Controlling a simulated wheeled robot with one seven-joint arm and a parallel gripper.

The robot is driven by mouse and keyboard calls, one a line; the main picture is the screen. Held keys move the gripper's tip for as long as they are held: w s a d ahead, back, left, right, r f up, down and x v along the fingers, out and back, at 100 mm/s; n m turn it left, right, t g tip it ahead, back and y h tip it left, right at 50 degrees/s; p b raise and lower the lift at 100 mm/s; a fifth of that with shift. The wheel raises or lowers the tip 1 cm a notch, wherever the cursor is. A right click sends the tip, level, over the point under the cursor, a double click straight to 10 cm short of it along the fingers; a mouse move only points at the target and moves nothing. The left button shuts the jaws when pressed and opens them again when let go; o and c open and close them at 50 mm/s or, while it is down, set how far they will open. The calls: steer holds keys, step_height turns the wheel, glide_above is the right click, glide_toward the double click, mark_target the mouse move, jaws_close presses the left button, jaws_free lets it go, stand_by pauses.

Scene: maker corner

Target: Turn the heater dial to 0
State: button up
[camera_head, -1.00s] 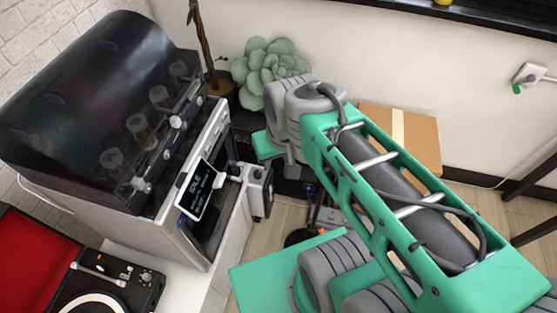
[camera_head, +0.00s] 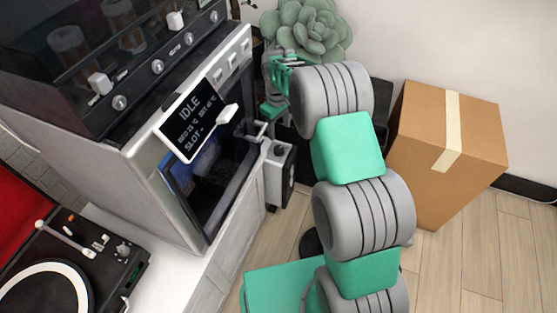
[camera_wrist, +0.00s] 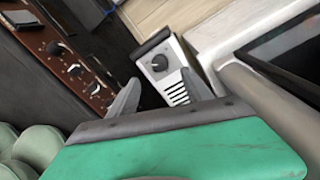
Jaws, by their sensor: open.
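The heater (camera_wrist: 172,72) is a small white box with a black top edge and dark vent slots, in the upper middle of the wrist view. Its round black dial (camera_wrist: 158,66) faces the camera; I cannot read its setting. In the head view my gripper (camera_head: 262,128) is small and partly hidden.
A white machine (camera_head: 218,75) with an IDLE display (camera_head: 190,120) stands left of the heater. A brown panel with several knobs (camera_wrist: 75,65) is left in the wrist view. A green plant (camera_head: 310,28) and a cardboard box (camera_head: 425,165) stand beyond my arm.

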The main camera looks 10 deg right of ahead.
mark_target(279, 149)
steer(key=shift+n, duration=0.3)
steer(key=f+b, duration=0.1)
steer(key=f, duration=0.3)
steer(key=w+f, duration=0.1)
steer(key=f, duration=0.3)
steer(key=f+b, duration=0.1)
steer(key=f, duration=0.3)
steer(key=shift+w+d+f+b, duration=0.1)
steer(key=shift+w+f+b, duration=0.15)
steer(key=shift+b, duration=0.1)
steer(key=shift+r, duration=0.1)
jaws_close()
